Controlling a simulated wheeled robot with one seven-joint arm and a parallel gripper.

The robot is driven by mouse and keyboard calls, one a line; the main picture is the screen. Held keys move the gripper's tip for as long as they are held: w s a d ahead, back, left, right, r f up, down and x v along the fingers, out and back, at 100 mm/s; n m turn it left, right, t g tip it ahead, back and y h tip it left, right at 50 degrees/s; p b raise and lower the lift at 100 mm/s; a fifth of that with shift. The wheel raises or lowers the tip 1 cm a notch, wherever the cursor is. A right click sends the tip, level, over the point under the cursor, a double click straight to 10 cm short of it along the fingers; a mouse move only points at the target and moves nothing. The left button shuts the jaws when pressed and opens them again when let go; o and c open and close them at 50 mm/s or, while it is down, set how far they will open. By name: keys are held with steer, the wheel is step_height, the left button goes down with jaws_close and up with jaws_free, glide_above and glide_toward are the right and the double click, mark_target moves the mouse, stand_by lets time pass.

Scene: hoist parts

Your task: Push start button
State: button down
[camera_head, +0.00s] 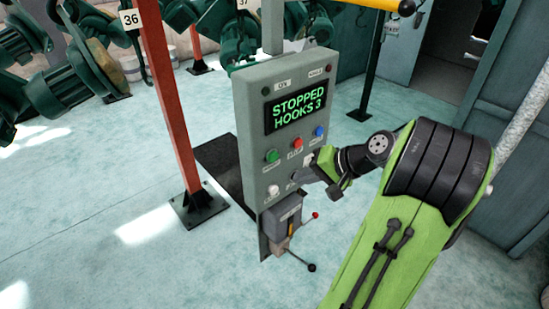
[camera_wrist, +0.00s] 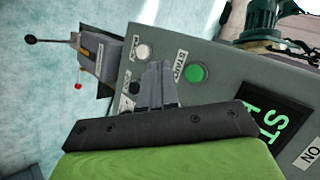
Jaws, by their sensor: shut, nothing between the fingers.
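The grey control panel (camera_head: 246,125) stands upright on the floor. Its screen (camera_head: 296,106) reads "STOPPED HOOKS 3" in green letters. The green start button (camera_head: 272,156) is at the left of a row with a red button (camera_head: 297,143) and a blue button (camera_head: 319,131). In the wrist view the green button (camera_wrist: 196,73) has a START label beside it. My gripper (camera_head: 307,174) is shut and empty in front of the panel's lower right part. In the wrist view its fingertips (camera_wrist: 158,68) appear beside the green button; I cannot tell how far they are from the panel face.
A white button (camera_head: 273,190) sits below the green one. A grey box (camera_head: 283,217) with levers hangs under the panel. A red post (camera_head: 172,100) stands to the left. Green hoist machinery (camera_head: 70,75) is at the upper left. The floor at the left is clear.

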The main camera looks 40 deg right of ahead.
mark_target(273, 157)
steer(key=w, duration=0.6)
steer(key=shift+w+p, duration=0.2)
steer(key=shift+p, duration=0.2)
stand_by(1.5)
steer(key=shift+w, duration=0.4)
